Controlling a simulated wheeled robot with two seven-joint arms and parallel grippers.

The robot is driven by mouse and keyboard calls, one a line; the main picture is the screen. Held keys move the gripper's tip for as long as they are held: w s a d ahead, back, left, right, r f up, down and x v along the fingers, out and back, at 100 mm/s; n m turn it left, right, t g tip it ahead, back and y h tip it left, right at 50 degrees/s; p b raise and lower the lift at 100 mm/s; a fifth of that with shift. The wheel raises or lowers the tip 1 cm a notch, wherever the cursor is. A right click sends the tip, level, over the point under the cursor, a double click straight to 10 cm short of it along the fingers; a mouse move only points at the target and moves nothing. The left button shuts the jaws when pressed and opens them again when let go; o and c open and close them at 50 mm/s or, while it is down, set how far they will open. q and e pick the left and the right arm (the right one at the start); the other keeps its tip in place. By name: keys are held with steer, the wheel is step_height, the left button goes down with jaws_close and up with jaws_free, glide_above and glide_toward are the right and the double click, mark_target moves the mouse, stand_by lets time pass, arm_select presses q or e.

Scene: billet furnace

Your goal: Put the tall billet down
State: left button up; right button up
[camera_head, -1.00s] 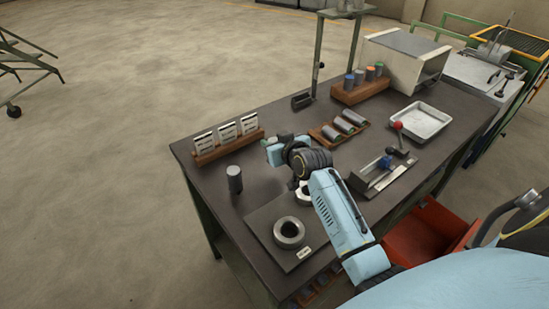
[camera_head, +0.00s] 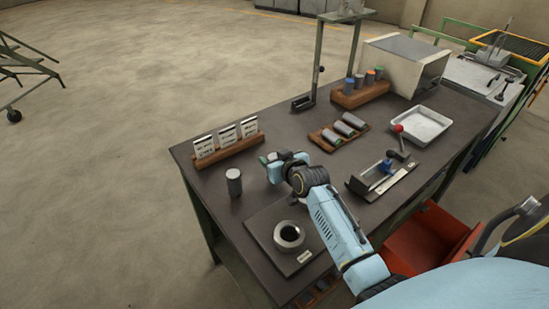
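My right gripper (camera_head: 273,165) is over the table, seen from behind and above, right of a lone grey cylinder. A small greenish spot shows at its far left side; I cannot tell whether it is part of a held billet. My own wrist hides the space between the fingers. The grey cylinder (camera_head: 234,183) stands upright on the dark table (camera_head: 225,211), apart from the gripper; I cannot tell whether it is the tall billet. My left gripper is not in view.
A plate with a metal ring (camera_head: 289,236) lies in front. Bare table shows left of the plate.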

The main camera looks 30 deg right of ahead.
steer(key=shift+o, duration=0.5)
steer(key=shift+r, duration=0.1)
steer(key=shift+s+r, duration=0.1)
steer(key=shift+s, duration=0.05)
steer(key=d+p+v, duration=0.1)
steer(key=v, duration=1)
steer(key=shift+s+a+p, duration=0.35)
steer(key=shift+a+p, duration=0.05)
steer(key=shift+a, duration=0.1)
steer(key=shift+r, duration=0.1)
